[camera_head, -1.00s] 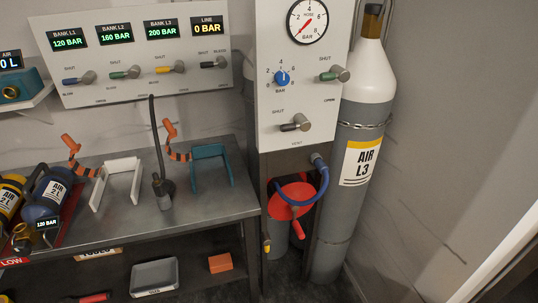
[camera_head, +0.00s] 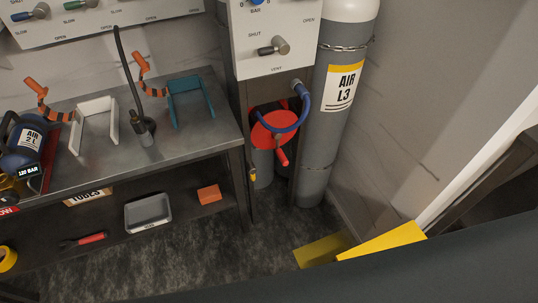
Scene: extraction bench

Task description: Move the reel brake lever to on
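The red hose reel (camera_head: 272,128) stands under the white panel, between the bench and the tall grey cylinder. A blue hose (camera_head: 303,108) curves over it from a fitting below the panel. A red handle (camera_head: 281,156) sticks out from its front. A small lever with a yellow tip (camera_head: 253,176) hangs at the reel's lower left, pointing down; I take it for the brake lever. Its on and off marks cannot be read. Neither of my grippers shows in the head view.
The steel bench (camera_head: 190,150) is left of the reel, with a grey tray (camera_head: 148,212) and an orange block (camera_head: 209,194) on its lower shelf. The AIR L3 cylinder (camera_head: 318,150) stands close on the right. Yellow pieces (camera_head: 382,240) and a dark surface fill the lower right.

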